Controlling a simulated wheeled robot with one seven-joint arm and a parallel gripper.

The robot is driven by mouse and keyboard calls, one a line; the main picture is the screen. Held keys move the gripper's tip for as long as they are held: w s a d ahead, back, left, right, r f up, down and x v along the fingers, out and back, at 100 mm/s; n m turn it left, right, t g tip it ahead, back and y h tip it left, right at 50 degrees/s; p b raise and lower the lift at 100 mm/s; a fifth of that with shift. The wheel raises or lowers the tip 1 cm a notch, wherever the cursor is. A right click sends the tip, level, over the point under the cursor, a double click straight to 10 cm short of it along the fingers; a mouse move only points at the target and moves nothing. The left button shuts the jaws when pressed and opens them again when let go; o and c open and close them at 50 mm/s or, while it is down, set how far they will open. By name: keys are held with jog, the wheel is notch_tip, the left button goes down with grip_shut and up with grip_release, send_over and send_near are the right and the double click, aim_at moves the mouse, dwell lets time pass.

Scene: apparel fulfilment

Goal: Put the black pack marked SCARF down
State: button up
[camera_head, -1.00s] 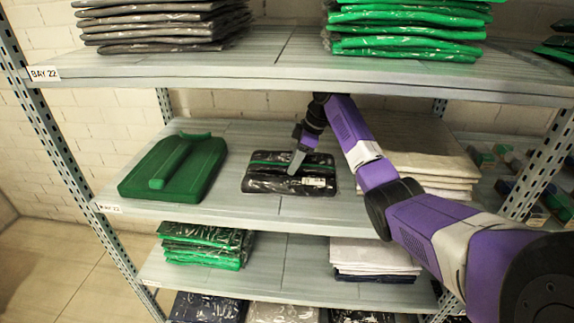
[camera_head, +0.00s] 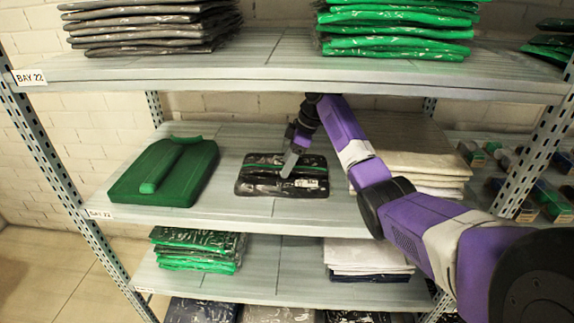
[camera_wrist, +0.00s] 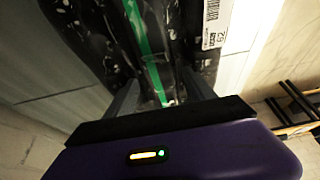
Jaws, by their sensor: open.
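The black pack (camera_head: 256,184), glossy with a green stripe and a white label, lies flat on the middle shelf, between a green folded item and a pale stack. The word SCARF cannot be read in these views. My gripper (camera_head: 288,165) is over the pack, its fingers pointing down at the green stripe. In the wrist view the black pack (camera_wrist: 95,40) fills the upper part, with my gripper's open fingers (camera_wrist: 160,95) on either side of the stripe. Whether the fingertips touch the pack cannot be told.
The middle shelf (camera_head: 220,222) has a bare strip in front of the pack. The green folded item (camera_head: 180,175) lies to the left and a pale stack (camera_head: 415,150) to the right. The upper shelf (camera_head: 280,75) hangs above, close over my arm.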

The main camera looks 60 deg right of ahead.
aim_at(324, 169)
jog(key=s+d, duration=0.1)
jog(key=s, duration=0.2)
jog(key=s+d+b, duration=0.1)
jog(key=s+d, duration=0.1)
jog(key=s, duration=0.2)
jog(key=s+d+b, duration=0.1)
jog(key=s, duration=0.3)
jog(key=shift+s+d+r, duration=0.2)
jog(key=shift+d+r, duration=0.05)
jog(key=shift+d, duration=0.1)
